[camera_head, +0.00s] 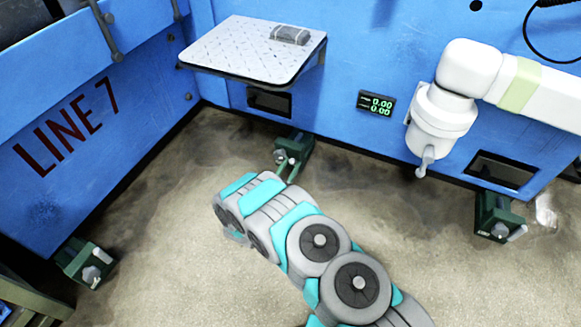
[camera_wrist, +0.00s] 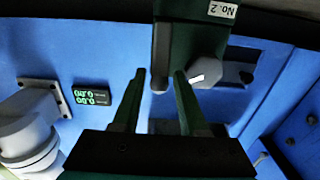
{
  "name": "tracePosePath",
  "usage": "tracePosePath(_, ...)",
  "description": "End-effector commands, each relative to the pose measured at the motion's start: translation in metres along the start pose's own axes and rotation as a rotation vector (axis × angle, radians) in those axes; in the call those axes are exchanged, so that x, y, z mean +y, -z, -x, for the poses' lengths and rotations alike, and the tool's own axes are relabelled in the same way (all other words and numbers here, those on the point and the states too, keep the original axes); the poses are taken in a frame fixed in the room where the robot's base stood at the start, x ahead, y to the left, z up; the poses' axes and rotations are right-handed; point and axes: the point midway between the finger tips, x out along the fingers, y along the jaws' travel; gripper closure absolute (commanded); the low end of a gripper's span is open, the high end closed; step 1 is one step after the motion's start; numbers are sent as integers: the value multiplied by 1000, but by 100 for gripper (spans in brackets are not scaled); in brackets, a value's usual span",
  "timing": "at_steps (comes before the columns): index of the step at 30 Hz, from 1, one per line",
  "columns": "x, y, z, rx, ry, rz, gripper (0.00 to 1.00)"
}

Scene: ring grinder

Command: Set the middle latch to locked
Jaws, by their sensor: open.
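The middle latch (camera_head: 296,150) is a dark green block with grey metal parts, low at the blue machine's front. In the wrist view, which is upside down, its green body (camera_wrist: 187,40) carries a "No. 2" label (camera_wrist: 222,11). A grey hexagonal knob (camera_wrist: 208,70) and a rounded grey bar (camera_wrist: 161,45) show on it. My gripper (camera_wrist: 160,74) is open, its two dark green fingers pointing at the latch. The bar's end appears between the fingertips; I cannot tell whether they touch it.
Similar green latches stand at lower left (camera_head: 88,262) and right (camera_head: 498,217). A metal shelf (camera_head: 255,48) juts out above the middle latch. A white arm-like fixture (camera_head: 440,120) and a green-digit display (camera_head: 376,103) are on the blue wall. The concrete floor has free room left of my arm.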

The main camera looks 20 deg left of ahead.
Motion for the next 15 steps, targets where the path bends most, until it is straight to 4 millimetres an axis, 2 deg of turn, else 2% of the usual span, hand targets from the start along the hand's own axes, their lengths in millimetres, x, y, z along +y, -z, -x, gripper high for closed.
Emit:
tracePosePath(6, 0, 0, 0, -1, 0, 0, 57)
tracePosePath(15, 0, 0, 0, -1, 0, 0, 90)
